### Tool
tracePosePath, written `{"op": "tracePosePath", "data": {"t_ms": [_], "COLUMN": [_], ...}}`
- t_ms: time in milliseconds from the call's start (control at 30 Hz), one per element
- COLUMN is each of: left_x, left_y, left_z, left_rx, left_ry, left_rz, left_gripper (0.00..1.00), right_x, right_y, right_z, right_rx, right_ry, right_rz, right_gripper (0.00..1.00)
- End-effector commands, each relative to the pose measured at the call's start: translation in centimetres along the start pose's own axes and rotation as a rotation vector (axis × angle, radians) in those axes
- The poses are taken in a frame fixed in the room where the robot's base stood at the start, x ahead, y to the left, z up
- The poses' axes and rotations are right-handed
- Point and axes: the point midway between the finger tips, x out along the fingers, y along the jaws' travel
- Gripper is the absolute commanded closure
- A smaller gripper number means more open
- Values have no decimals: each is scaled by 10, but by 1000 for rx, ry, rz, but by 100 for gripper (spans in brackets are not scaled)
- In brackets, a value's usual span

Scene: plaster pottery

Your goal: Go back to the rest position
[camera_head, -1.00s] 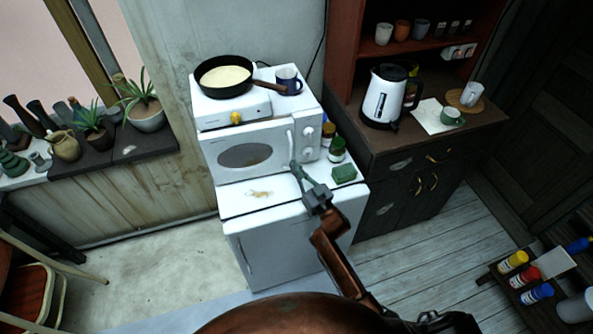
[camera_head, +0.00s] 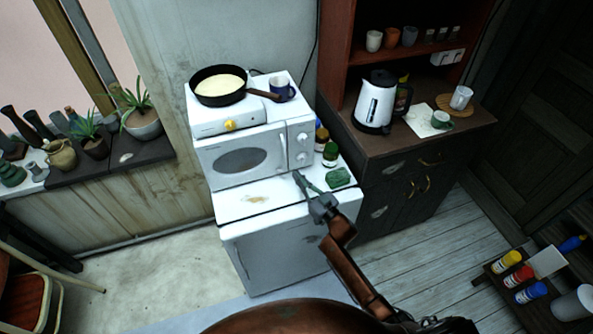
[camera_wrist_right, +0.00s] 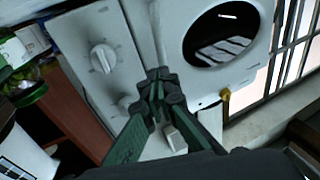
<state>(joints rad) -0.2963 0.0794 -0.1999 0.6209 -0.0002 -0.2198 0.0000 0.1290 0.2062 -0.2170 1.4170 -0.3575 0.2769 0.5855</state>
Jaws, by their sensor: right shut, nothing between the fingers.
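My right gripper (camera_head: 303,180) is shut and empty, in front of the lower right part of the white microwave (camera_head: 243,160) in the head view. In the right wrist view its fingers (camera_wrist_right: 160,82) meet in front of the microwave's panel (camera_wrist_right: 95,45), which has a round knob. The microwave door looks closed. My left gripper is not in view.
A pan (camera_head: 219,86) and a blue mug (camera_head: 281,88) are on top. A kettle (camera_head: 376,101) stands on the dark sideboard (camera_head: 400,150) at right.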

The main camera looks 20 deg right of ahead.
Motion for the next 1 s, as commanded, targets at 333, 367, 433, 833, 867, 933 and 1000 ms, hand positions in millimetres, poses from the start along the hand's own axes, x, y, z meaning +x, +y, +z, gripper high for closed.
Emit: {"op": "tracePosePath", "data": {"t_ms": [333,367,433,833,867,933,1000], "left_x": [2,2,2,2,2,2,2], "left_y": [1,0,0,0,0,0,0], "left_z": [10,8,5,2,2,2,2], "left_rx": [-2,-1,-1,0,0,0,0], "left_ry": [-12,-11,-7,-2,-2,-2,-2], "left_rz": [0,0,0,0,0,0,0], "left_gripper": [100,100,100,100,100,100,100], "right_x": [-79,-83,-90,-98,-99,-103,-112], "right_y": [2,2,2,0,1,6,15], "right_z": [1,1,1,1,2,5,12], "right_rx": [-1,-1,-1,-2,-2,-4,-5], "right_ry": [-1,0,-1,-3,-9,-37,-92], "right_rz": [9,9,9,10,16,46,99], "right_gripper": [100,100,100,100,100,100,100]}}
